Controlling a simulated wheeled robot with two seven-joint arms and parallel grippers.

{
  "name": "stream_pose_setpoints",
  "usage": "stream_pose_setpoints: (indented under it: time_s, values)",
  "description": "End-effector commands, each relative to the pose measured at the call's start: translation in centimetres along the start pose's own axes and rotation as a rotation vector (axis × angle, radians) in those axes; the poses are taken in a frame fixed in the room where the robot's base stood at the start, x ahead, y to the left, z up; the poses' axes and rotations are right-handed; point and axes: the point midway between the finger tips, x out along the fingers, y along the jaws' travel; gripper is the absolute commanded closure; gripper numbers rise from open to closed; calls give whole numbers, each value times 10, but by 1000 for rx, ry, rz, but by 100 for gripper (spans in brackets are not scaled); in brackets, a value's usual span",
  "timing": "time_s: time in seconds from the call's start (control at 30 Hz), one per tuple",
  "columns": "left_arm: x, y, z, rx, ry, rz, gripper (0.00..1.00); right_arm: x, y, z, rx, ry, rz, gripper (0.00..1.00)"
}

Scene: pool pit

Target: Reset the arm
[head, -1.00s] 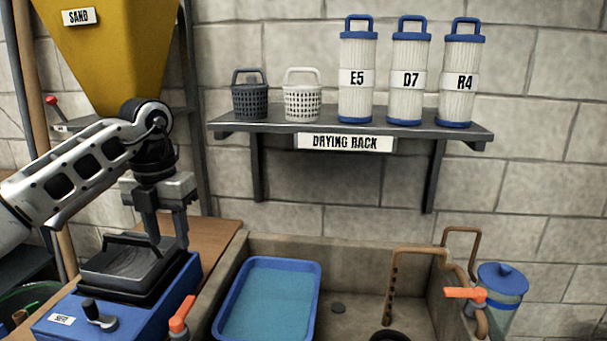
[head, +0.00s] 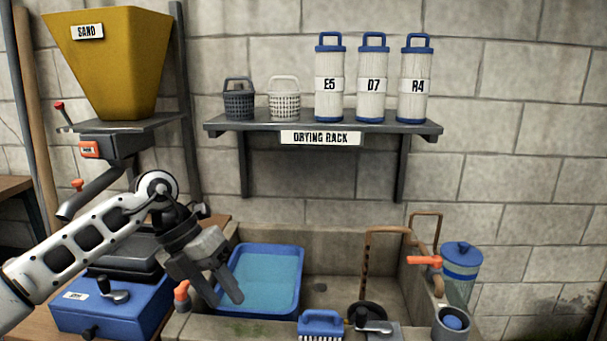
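My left arm comes in from the left, and its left gripper (head: 225,299) points down and to the right. Its two fingers are apart with nothing between them. The fingertips appear in front of the left edge of the blue tub (head: 298,285) of water in the stone sink. The blue machine (head: 115,303) with a black top and a crank is partly hidden behind my arm. My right gripper is out of view.
A drying rack shelf (head: 424,126) holds two baskets and three labelled filter cartridges. A yellow sand hopper (head: 110,65) with a chute stands at the back left. The sink (head: 335,238) has copper pipes, an orange-handled valve (head: 424,260) and a blue brush (head: 321,323) at its front.

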Motion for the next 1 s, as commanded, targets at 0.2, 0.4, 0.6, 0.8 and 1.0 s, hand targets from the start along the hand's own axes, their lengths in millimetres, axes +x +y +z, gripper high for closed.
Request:
stream_pose_setpoints:
  time_s: [0.2,0.4,0.6,0.8,1.0]
  values:
    - [74,-97,-22,13,-47,-551,60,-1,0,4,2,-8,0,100]
    - [72,-166,-35,-303,-213,-1218,60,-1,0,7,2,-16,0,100]
    - [66,-121,-34,-951,-424,-1639,60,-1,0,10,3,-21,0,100]
    - [125,-18,-84,-1803,-578,-1684,60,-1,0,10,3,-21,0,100]
    - [190,34,-169,-2414,-586,-1471,60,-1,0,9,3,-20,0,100]
